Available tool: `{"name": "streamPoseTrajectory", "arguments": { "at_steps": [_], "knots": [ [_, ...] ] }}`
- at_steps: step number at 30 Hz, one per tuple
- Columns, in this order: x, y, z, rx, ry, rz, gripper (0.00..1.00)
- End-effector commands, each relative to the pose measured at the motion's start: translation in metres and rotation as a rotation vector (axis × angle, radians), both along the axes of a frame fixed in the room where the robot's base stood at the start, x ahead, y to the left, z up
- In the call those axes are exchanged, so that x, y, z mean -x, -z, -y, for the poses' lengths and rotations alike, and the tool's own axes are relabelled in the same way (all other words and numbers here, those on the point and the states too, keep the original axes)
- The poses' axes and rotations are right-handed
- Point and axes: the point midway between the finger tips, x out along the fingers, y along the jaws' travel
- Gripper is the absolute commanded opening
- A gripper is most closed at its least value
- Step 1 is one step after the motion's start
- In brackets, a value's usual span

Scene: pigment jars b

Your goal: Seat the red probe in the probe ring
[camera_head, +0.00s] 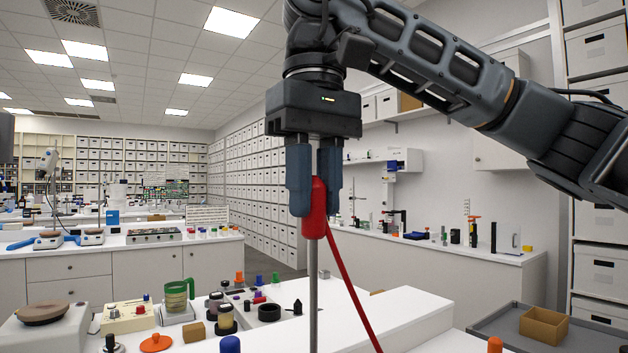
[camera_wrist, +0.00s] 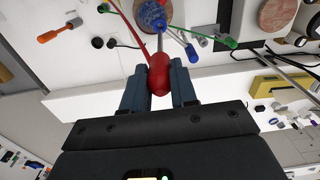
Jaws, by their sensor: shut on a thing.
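The red probe (camera_head: 315,210) has a red handle, a long thin metal rod and a red cable that trails down to the right. My gripper (camera_head: 315,185) is shut on its handle and holds it upright, rod downward, in front of the white bench. The rod's lower end runs out of the head view. In the wrist view the red probe (camera_wrist: 159,75) sits between the fingertips of my gripper (camera_wrist: 159,90), its rod pointing toward a round blue piece (camera_wrist: 152,15) on a brownish disc. I cannot tell for sure which thing is the probe ring, or whether the rod touches anything.
The bench holds a black ring-shaped piece (camera_head: 269,312), a green-banded beaker (camera_head: 175,296), dark-lidded jars (camera_head: 225,316), an orange lid (camera_head: 156,342) and a hotplate (camera_head: 45,312). A grey tray with a cardboard box (camera_head: 543,326) is at lower right. Green and orange tools show in the wrist view.

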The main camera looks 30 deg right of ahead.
Motion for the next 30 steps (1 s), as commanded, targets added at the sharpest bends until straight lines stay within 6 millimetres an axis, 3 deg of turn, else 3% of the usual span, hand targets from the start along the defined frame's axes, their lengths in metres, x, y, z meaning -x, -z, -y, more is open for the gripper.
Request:
{"name": "streamPoseTrajectory", "arguments": {
  "at_steps": [9, 30],
  "knots": [
    [0.0, 0.027, 0.0, 0.001, 0.0, 0.001, 0.0],
    [0.0, 0.028, 0.0, 0.0, 0.0, 0.0, 0.0]
  ]
}}
